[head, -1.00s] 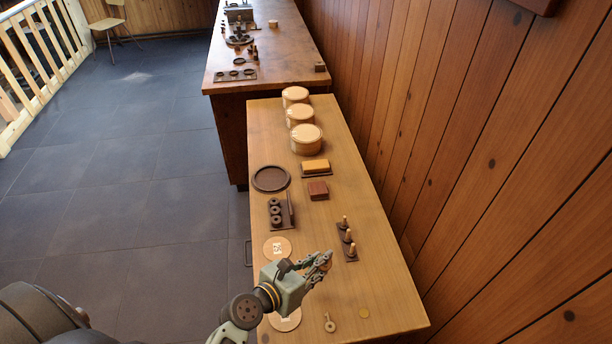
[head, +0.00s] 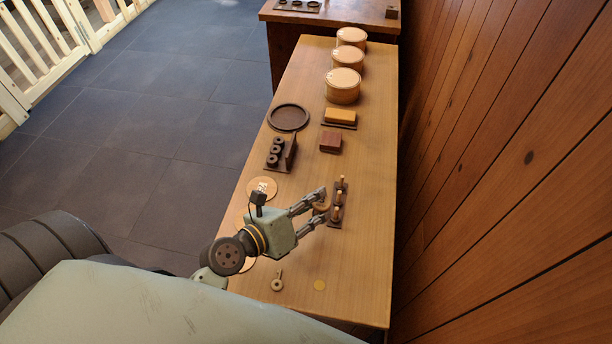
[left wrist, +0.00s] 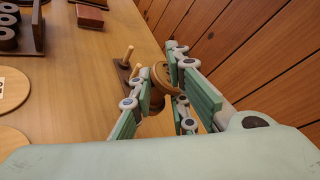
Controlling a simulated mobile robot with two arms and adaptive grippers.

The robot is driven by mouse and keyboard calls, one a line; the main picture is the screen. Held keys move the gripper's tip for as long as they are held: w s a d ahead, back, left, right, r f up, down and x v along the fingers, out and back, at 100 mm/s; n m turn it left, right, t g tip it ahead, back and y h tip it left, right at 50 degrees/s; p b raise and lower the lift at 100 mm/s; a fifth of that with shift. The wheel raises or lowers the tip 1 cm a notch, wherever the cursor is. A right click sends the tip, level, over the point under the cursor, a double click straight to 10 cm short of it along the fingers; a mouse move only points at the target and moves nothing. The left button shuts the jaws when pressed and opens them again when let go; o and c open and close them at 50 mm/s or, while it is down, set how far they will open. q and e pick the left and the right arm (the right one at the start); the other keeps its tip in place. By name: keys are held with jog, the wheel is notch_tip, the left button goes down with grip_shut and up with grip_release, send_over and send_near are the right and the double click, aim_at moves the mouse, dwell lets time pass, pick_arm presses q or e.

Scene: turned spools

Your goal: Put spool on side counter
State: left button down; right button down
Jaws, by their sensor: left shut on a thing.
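A brown wooden spool (head: 321,207) is between the fingers of my left gripper (head: 320,205), which is shut on it. In the left wrist view the spool's round light-brown rim (left wrist: 159,78) shows between the fingertips (left wrist: 158,88), and the fingers hide part of it. The gripper is just left of a dark rack with upright pegs (head: 338,203). The pegs also show in the left wrist view (left wrist: 127,56), left of the spool. I cannot tell whether the spool touches the rack or the counter. My right gripper is not in view.
The light wood counter (head: 352,265) runs along a panelled wall on the right. Round boxes (head: 343,85), a dark round tray (head: 288,117), a red block (head: 331,141) and a dark holder (head: 280,152) stand on it. A darker counter (head: 280,45) is beyond. The near right of the light counter is mostly clear.

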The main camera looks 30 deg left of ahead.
pick_arm(q)
jog(key=w+a+f, duration=0.1)
jog(key=a, duration=0.1)
jog(key=w+a+f+b, duration=0.1)
jog(key=w+a+f, duration=0.1)
jog(key=w+a+f+b, duration=0.1)
jog(key=a+f, duration=0.1)
jog(key=shift+w+a+f, duration=0.2)
jog(key=shift+w+a, duration=0.15)
jog(key=shift+a, duration=0.05)
notch_tip(320, 180, down, 4)
jog(key=shift+r+b, duration=0.15)
jog(key=shift+b, duration=0.65)
jog(key=c, duration=1.7)
grip_release()
